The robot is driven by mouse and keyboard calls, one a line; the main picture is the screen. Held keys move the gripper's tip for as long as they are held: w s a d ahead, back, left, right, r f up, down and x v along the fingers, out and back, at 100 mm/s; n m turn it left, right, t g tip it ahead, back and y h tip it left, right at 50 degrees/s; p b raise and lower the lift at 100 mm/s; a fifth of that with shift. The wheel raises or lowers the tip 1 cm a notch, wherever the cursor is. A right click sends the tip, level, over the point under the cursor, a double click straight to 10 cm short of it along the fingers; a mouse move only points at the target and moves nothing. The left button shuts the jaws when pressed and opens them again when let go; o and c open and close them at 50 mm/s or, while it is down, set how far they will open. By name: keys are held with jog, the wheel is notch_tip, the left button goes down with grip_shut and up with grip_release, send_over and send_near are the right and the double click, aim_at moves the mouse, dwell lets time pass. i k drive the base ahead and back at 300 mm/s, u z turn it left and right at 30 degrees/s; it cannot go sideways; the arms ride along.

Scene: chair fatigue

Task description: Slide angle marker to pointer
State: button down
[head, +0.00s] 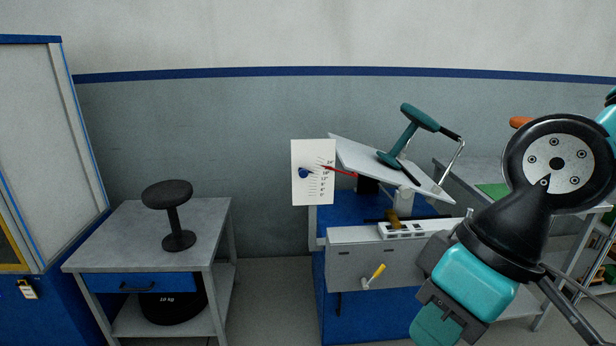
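A white scale card (314,190) with printed angle marks stands upright at the left end of the tilted grey plate. The blue angle marker (303,173) sits on the card, left of the numbers. A thin red pointer (342,171) crosses the card's right side and slopes down to the right, past its edge. The blue marker is apart from the red line. My gripper (438,322) is at the lower right, well away from the card and pointing down-left. Its fingertips are not clear, so I cannot tell whether it is open.
A teal stool (409,140) stands on the tilted plate (358,155) over a blue-and-grey test bench (350,263). A yellow-handled tool (376,273) is on the bench front. A grey table (117,235) with a black stool (171,213) stands left. Floor between them is clear.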

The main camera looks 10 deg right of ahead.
aim_at(303, 172)
jog(key=z, duration=0.05)
jog(key=k, duration=0.5)
jog(key=u, duration=0.75)
jog(key=i, duration=1.25)
jog(key=z, duration=0.75)
